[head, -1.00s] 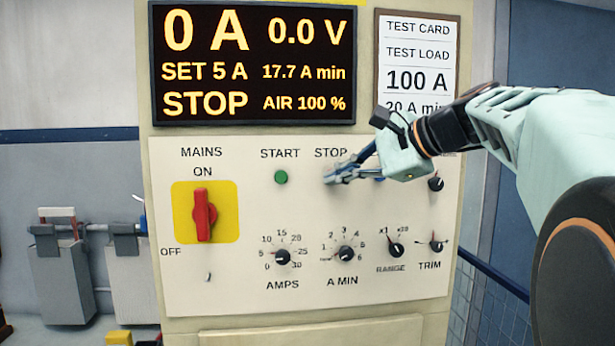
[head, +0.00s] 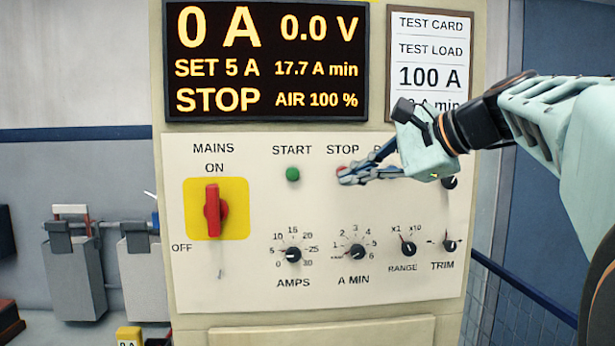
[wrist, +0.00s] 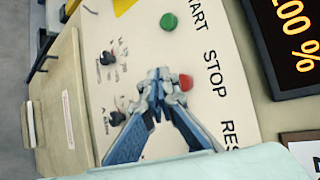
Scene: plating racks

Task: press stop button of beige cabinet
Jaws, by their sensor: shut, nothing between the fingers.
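The beige cabinet (head: 330,322) fills the middle of the head view, with a pale control panel on its front. The red stop button (head: 341,170) sits under the word STOP, mostly hidden behind my fingertips. In the wrist view the red stop button (wrist: 186,84) shows right beside the fingertips. My gripper (head: 347,178) is shut and empty, its blue-grey fingers pointing left across the panel. Its tips also show in the wrist view (wrist: 160,80), overlapping the panel by the button. I cannot tell whether they touch it. The display (head: 265,60) reads STOP, 0 A and 0.0 V.
The green start button (head: 293,174) is left of the stop button. A red mains switch (head: 213,210) on a yellow plate is further left. Knobs (head: 357,252) line the panel below. A blue railing (head: 520,285) stands at the right.

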